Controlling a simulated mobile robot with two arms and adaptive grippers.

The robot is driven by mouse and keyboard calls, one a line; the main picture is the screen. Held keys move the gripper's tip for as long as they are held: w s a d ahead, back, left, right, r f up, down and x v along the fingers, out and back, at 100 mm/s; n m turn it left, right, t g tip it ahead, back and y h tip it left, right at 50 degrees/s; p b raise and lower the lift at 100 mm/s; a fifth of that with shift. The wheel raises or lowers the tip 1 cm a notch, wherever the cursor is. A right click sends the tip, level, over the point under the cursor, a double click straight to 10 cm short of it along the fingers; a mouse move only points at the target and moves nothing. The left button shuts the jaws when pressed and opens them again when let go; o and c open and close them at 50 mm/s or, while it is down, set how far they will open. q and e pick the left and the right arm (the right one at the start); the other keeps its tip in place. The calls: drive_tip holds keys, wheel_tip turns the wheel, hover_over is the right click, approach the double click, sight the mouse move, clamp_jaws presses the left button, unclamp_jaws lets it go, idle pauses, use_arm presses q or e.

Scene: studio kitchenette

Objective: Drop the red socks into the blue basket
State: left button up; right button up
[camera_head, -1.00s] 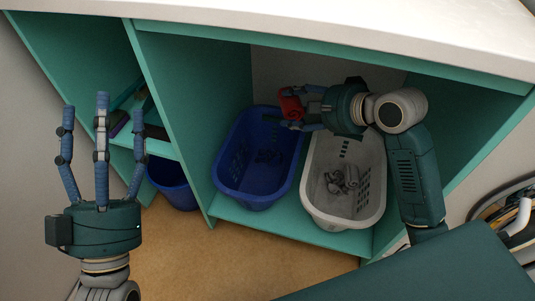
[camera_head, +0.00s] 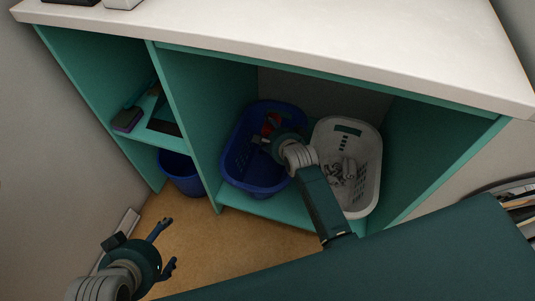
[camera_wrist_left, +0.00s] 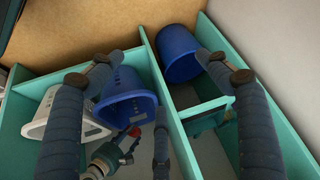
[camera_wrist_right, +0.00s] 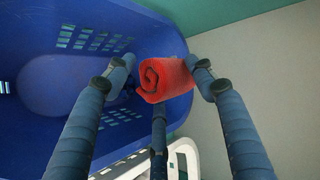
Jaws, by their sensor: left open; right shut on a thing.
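The rolled red socks (camera_wrist_right: 165,72) are between the fingers of my right gripper (camera_wrist_right: 160,80), which is shut on them. In the right wrist view the blue basket (camera_wrist_right: 40,140) lies behind and to the left of the socks. The basket also shows in the left wrist view (camera_wrist_left: 127,100). My left gripper (camera_head: 170,245) is open and empty, low at the left, away from the baskets.
A white basket (camera_head: 374,170) with grey items in it stands right of the blue one. A blue bin (camera_head: 180,172) stands under the left shelf (camera_head: 165,140). A teal divider (camera_head: 185,110) separates the compartments. The white countertop (camera_head: 300,40) overhangs them.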

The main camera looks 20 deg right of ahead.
drive_tip(key=shift+d+f+b, duration=0.1)
drive_tip(key=shift+f+b, duration=0.65)
drive_tip(key=shift+b, duration=0.1)
use_arm(q)
drive_tip(key=w+d+r+t+h+b, duration=0.1)
drive_tip(key=w+d+r+t, duration=0.2)
drive_tip(key=w+r+t, duration=0.3)
drive_tip(key=w+d+r+t+h+b, duration=0.1)
drive_tip(key=w+d+r+t+h, duration=0.15)
drive_tip(key=w+r, duration=0.5)
use_arm(e)
drive_tip(key=shift+f, duration=0.75)
drive_tip(key=shift+f+b, duration=0.65)
drive_tip(key=shift+b, duration=0.05)
use_arm(q)
drive_tip(key=s+r+t+h+b, duration=0.1)
drive_tip(key=s+r+t, duration=0.2)
drive_tip(key=r, duration=0.7)
drive_tip(key=s+r+t+h+b, duration=0.1)
drive_tip(key=s+r+t, duration=0.2)
drive_tip(key=r+t, duration=0.4)
drive_tip(key=shift+d+r+m, duration=0.35)
drive_tip(key=shift+r+m, duration=0.05)
drive_tip(key=shift+r, duration=0.95)
use_arm(e)
drive_tip(key=shift+f, duration=0.75)
drive_tip(key=o, duration=1.1)
drive_tip(key=shift+o, duration=0.2)
use_arm(q)
drive_tip(key=shift+h, duration=0.35)
